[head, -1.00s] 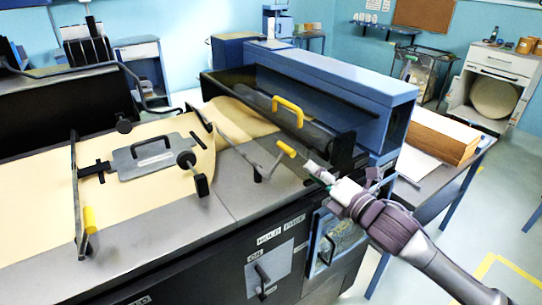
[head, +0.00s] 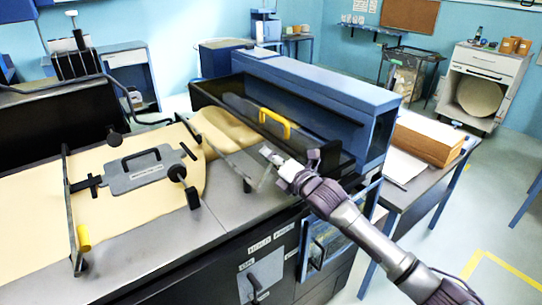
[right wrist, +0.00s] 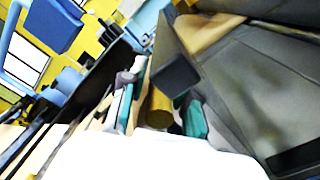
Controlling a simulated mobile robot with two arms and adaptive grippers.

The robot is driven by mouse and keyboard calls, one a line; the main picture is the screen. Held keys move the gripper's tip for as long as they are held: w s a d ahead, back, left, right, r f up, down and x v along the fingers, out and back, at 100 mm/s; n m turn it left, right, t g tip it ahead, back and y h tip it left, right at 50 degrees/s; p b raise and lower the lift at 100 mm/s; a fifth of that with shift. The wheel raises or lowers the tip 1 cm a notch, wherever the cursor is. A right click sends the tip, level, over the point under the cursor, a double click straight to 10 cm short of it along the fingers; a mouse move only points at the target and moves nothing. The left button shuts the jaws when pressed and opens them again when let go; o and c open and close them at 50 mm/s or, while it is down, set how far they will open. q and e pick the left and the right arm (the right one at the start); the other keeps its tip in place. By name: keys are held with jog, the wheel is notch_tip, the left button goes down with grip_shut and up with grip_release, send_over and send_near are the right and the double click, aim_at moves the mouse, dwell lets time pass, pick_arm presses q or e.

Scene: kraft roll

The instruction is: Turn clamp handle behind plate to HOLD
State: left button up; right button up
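The clamp lever (head: 221,158) runs as a metal bar along the right side of the paper sheet, its crank end beneath my right gripper (head: 268,156). In the right wrist view its yellow grip (right wrist: 160,108) stands between the two teal finger pads of my right gripper (right wrist: 161,112), with narrow gaps seeming to show beside it. The head view hides this grip. The grey plate (head: 141,180) with a black handle lies flat on the paper, left of the lever. HOLD (head: 259,246) and FREE (head: 285,231) labels are on the machine's front. My left gripper is out of view.
Another lever with a yellow grip (head: 84,237) stands at the left of the plate. A yellow handle (head: 274,122) sits on the roll housing just behind my right gripper. A blue beam (head: 320,80) runs behind. A side table with a brown stack (head: 428,140) is at right.

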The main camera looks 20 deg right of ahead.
jog(key=shift+c, duration=0.2)
grip_shut()
dwell(0.3)
jog(key=s+a+n+p, duration=0.1)
jog(key=a+n+p, duration=0.2)
jog(key=a+n, duration=0.2)
jog(key=s+a+r+n+p, duration=0.1)
jog(key=s+a+n+p, duration=0.1)
jog(key=a+n, duration=0.3)
jog(key=shift+s+n+p, duration=0.3)
jog(key=shift+n+p, duration=0.15)
jog(key=shift+n, duration=0.85)
jog(key=shift+f, duration=0.15)
